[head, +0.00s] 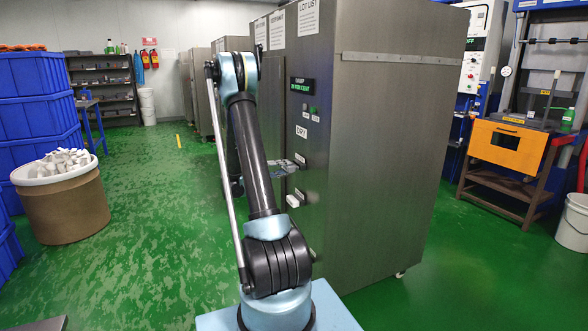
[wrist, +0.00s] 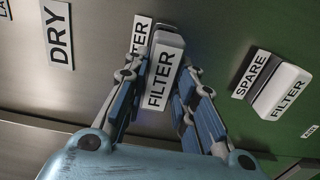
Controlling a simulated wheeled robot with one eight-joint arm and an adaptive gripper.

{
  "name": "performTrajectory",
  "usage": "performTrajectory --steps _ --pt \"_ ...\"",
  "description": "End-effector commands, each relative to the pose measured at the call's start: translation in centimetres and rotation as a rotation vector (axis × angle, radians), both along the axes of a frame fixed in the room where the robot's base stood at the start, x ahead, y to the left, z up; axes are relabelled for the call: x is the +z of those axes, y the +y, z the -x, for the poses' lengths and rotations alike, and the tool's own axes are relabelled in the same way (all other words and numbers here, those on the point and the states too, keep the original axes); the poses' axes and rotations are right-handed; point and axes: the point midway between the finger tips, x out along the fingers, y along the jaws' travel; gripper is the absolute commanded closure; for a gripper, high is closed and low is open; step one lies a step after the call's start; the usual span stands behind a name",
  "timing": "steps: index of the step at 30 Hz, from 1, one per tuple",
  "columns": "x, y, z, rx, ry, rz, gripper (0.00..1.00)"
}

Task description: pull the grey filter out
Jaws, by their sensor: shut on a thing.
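The grey filter (wrist: 160,78) is a light grey block with a FILTER label along its face, in the middle of the wrist view. My gripper (wrist: 162,80) is shut on it, with a finger on each side. The filter stands against the cabinet's metal front, beside a panel label (wrist: 139,38) that it partly covers. How far it sits out of its slot I cannot tell. In the head view my gripper is mostly hidden behind my arm, at the metal cabinet's (head: 385,160) front.
A similar whitish block marked FILTER (wrist: 285,92), beside a SPARE label (wrist: 251,74), is right of the held one. A DRY label (wrist: 57,35) is to the left. An orange workbench (head: 508,144) stands at the right. Green floor (head: 150,230) is clear left of my arm.

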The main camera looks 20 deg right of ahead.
Motion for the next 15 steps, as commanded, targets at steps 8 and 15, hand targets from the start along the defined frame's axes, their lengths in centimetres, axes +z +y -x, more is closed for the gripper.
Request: performTrajectory --steps 8,15 --pt "0.0 0.7 0.0 0.001 0.0 0.001 1.0" --pt "0.0 1.3 0.0 0.0 0.0 0.001 1.0"
